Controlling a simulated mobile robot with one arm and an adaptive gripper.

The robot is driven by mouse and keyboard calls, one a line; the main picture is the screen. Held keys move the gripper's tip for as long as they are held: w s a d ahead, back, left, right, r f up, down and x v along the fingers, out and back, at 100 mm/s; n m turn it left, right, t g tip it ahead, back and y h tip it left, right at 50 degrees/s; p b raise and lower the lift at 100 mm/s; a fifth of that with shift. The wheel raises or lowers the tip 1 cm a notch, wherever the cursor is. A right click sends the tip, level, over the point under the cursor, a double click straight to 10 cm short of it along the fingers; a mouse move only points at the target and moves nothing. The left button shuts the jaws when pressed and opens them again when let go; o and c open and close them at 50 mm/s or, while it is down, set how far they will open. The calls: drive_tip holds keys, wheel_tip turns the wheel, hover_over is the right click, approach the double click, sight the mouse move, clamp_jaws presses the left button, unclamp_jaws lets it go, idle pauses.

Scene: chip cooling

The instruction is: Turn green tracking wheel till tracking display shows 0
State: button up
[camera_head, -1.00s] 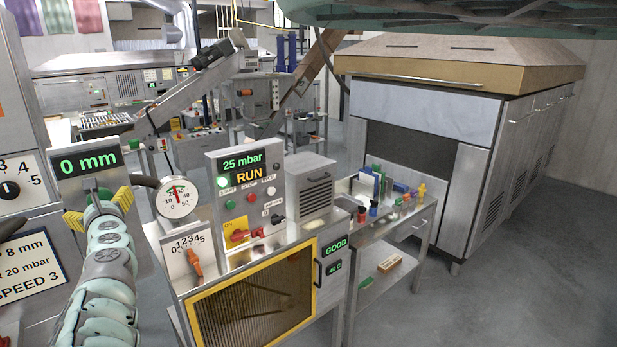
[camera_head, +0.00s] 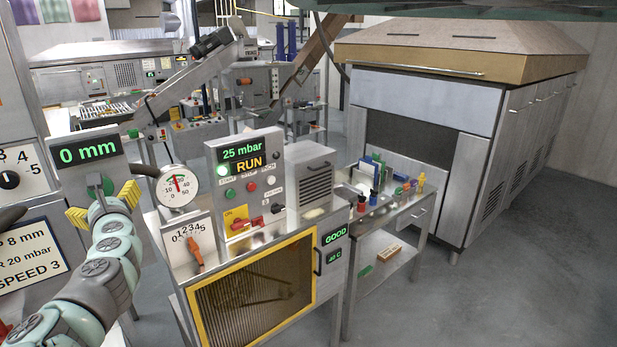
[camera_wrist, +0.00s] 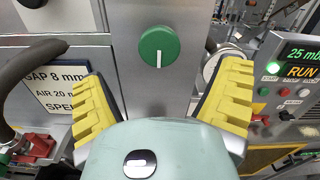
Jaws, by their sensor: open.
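The tracking display (camera_head: 88,153) shows 0 mm in green digits on a grey post. The green tracking wheel (camera_head: 107,186) sits below it, partly hidden behind my gripper in the head view. In the wrist view the round green wheel (camera_wrist: 159,46) is in clear sight, its white mark pointing straight down. My gripper (camera_head: 104,203), with yellow ribbed fingers, is open and empty. In the wrist view the fingers of my gripper (camera_wrist: 165,100) stand wide apart, left and right below the wheel, and do not touch it.
A pressure gauge (camera_head: 177,186) stands close to the right of the post. The control panel (camera_head: 245,180) reads 25 mbar and RUN. A settings sign (camera_head: 35,264) is at left. A side table (camera_head: 395,215) with small coloured items stands further right; open floor lies beyond it.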

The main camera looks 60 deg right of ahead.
drive_tip(key=shift+v, duration=2.2)
